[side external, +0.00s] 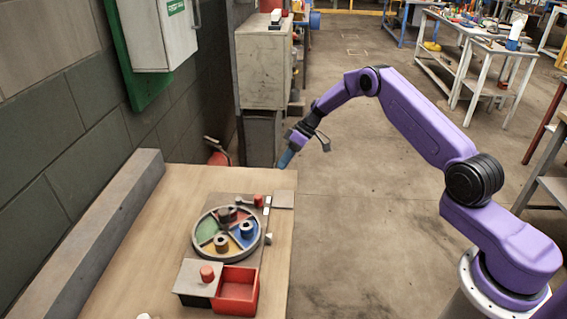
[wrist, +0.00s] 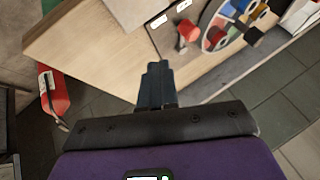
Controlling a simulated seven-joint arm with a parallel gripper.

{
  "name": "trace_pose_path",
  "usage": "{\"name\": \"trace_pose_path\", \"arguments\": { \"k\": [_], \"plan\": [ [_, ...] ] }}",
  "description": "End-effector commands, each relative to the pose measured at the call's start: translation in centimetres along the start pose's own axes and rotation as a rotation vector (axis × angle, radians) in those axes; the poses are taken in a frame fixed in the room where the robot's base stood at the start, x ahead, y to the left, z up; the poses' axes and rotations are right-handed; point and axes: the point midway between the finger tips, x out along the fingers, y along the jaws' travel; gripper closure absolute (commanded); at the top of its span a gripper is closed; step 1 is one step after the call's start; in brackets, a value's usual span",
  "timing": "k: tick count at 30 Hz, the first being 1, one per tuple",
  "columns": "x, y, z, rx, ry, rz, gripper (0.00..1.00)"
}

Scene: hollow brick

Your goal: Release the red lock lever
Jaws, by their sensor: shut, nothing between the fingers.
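The red lock lever (side external: 258,201) is a small red piece at the upper right rim of a round disc (side external: 197,240) with coloured sectors on the wooden table. In the wrist view the lever (wrist: 188,31) stands up beyond my fingertips, slightly right, beside the disc. My gripper (side external: 285,160) is above and beyond the table's far edge, apart from the lever. Its fingers (wrist: 158,70) are shut together and empty. The lever's lower part is small and hard to make out.
A red open box (side external: 256,291) and a grey plate with a red knob (side external: 207,273) are at the near side. A red extinguisher (wrist: 54,97) stands beyond the table edge. A beam (side external: 95,235) runs along the wall.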

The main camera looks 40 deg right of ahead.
Motion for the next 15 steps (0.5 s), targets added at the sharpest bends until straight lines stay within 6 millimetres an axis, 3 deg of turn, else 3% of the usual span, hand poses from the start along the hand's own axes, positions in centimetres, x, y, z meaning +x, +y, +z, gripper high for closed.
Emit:
{"name": "trace_pose_path", "arguments": {
  "k": [9,15],
  "plan": [
    [5.7,0.0,0.1,-0.001,-0.003,0.000,1.00],
    [7.7,-0.9,0.0,0.000,-0.002,0.000,1.00]
  ]
}}
